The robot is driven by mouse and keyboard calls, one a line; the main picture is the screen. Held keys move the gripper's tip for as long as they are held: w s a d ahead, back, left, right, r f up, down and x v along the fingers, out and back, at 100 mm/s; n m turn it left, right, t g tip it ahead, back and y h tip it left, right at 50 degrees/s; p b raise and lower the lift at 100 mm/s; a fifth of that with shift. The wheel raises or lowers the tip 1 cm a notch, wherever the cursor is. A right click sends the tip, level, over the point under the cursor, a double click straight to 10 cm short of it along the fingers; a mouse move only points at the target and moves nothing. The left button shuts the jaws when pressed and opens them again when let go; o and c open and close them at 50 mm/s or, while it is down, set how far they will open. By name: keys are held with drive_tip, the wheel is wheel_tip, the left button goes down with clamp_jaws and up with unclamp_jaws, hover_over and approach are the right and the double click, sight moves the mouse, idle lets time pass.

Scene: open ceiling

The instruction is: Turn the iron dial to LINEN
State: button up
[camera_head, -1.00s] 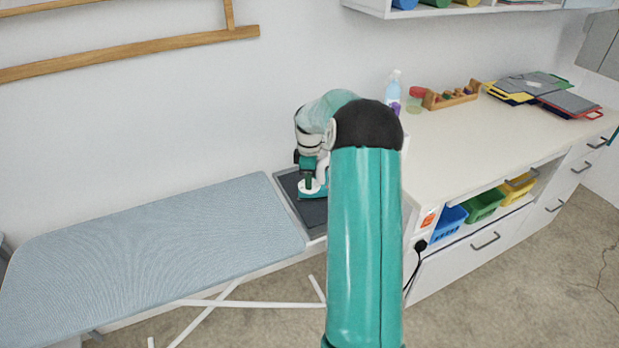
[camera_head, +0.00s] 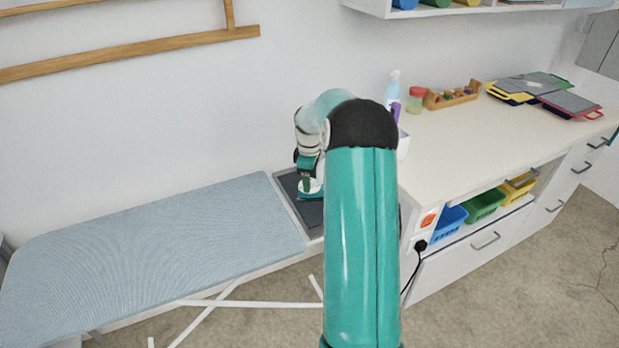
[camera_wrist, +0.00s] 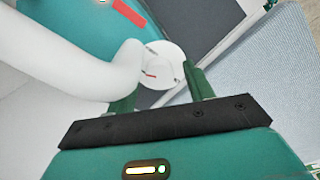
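The iron (camera_head: 313,190) is teal and white and sits on the dark rest pad (camera_head: 307,212) at the right end of the ironing board; my arm partly covers it in the head view. In the wrist view, its round white dial (camera_wrist: 161,62) carries a red pointer mark and small dark marks; I cannot read the lettering. The white iron handle (camera_wrist: 60,58) curves past its left side. My gripper (camera_wrist: 160,82) is open, with one dark green finger on each side of the dial. I cannot tell whether the fingers touch it.
The blue-grey ironing board (camera_head: 150,255) stretches left, clear. A white counter (camera_head: 470,150) stands right, with a spray bottle (camera_head: 393,90), a wooden block rack (camera_head: 452,96) and folders (camera_head: 545,92). A plug with a black cord (camera_head: 420,246) is at the cabinet's front corner.

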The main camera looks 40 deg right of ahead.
wheel_tip(320, 180, up, 14)
idle(0.6)
drive_tip(key=shift+s, duration=0.15)
